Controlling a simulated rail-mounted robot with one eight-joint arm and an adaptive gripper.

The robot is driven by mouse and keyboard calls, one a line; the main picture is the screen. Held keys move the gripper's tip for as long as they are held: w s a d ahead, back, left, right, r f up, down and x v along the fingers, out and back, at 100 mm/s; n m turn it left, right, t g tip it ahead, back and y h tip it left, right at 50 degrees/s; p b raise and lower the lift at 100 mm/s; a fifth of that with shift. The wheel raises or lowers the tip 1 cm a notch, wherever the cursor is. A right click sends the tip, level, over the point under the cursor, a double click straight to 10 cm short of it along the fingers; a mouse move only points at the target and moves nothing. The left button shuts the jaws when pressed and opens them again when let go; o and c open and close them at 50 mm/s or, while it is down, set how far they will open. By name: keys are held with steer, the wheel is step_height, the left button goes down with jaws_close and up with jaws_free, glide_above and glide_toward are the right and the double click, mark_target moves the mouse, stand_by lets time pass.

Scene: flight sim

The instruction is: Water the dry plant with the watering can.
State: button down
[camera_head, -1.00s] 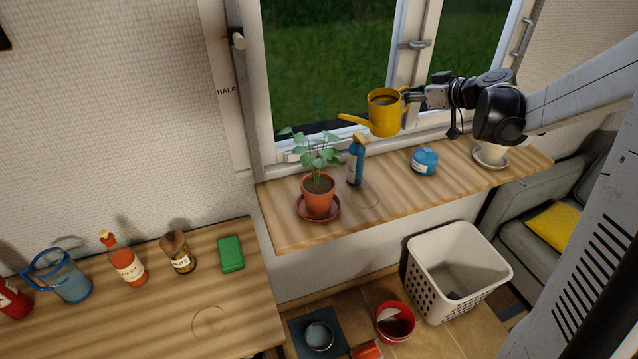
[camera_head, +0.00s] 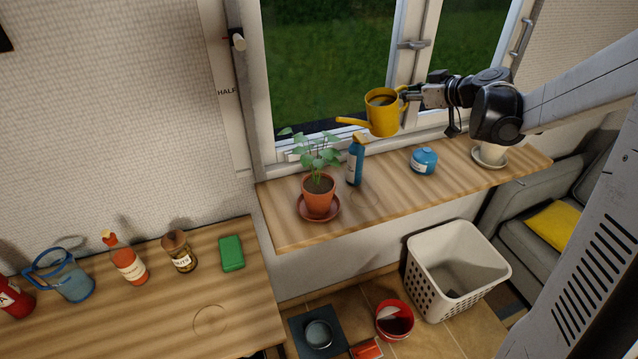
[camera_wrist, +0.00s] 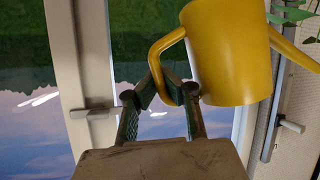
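My gripper (camera_head: 407,93) is shut on the handle of the yellow watering can (camera_head: 383,115). The can hangs above the window sill shelf, its spout to the left, toward the potted plant. In the wrist view the can (camera_wrist: 228,50) is held by its handle between the fingers of my gripper (camera_wrist: 172,94). The plant (camera_head: 317,187) has green leaves and stands in a terracotta pot on a saucer on the left part of the shelf. The spout tip is above and to the right of the plant, apart from it. No water shows coming from the spout.
A blue bottle (camera_head: 355,163) stands right beside the plant, below the spout. A round blue container (camera_head: 423,160) and a white cup on a saucer (camera_head: 489,163) are farther right on the shelf (camera_head: 290,232). The window frame (camera_head: 407,50) is close behind the can.

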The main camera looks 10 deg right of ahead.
steer(key=shift+s+a+r+n+p, duration=0.25)
steer(key=shift+a+r+n+p, duration=0.25)
steer(key=shift+a+r+p, duration=0.2)
stand_by(1.8)
steer(key=w+d+f+m+y+b, duration=0.1)
steer(key=w+d+f+m+b, duration=0.1)
steer(key=d+f+m+b, duration=0.25)
steer(key=shift+s+a+r+n+g+p, duration=0.15)
steer(key=shift+r+n+p, duration=0.1)
steer(key=shift+r, duration=0.35)
steer(key=shift+s+a+r+n+g+p, duration=0.15)
steer(key=shift+r+n, duration=0.1)
steer(key=shift+r, duration=0.4)
steer(key=shift+s+a+r+n+p, duration=0.15)
steer(key=shift+r+n+p, duration=0.1)
steer(key=shift+r, duration=0.35)
steer(key=shift+w, duration=0.1)
